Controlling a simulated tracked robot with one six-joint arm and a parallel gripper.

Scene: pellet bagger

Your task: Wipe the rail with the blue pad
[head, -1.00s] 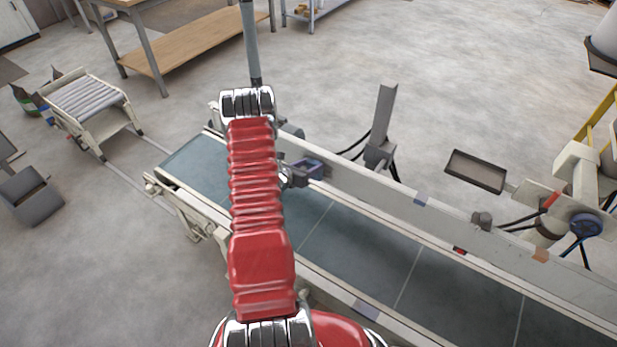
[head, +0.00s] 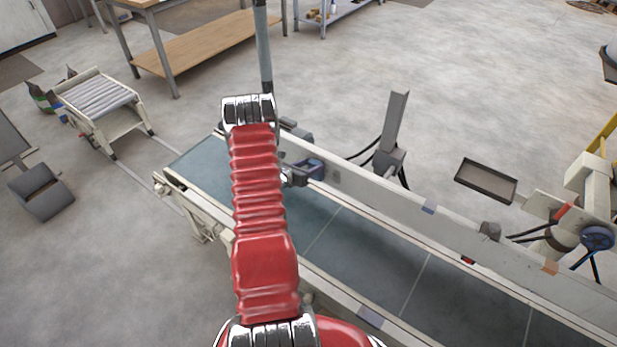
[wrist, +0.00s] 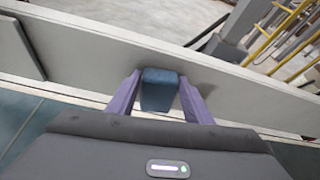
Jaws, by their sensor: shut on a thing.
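My gripper (wrist: 160,98) has two purple fingers, shut on the blue pad (wrist: 160,90). In the head view my gripper (head: 306,170) is at the far side of the conveyor, close to the rail (head: 365,186), partly behind my red arm. The rail is a long pale side wall along the belt's far edge. In the wrist view the rail (wrist: 80,50) runs across behind the pad, with a dark shadow beside the pad. I cannot tell whether the pad touches it.
The dark belt (head: 375,255) lies below the arm, with a near side rail (head: 410,335). A grey post (head: 392,125) and a shallow tray (head: 486,180) stand beyond the far rail. A roller stand (head: 100,98) is at left. Open floor lies behind the conveyor.

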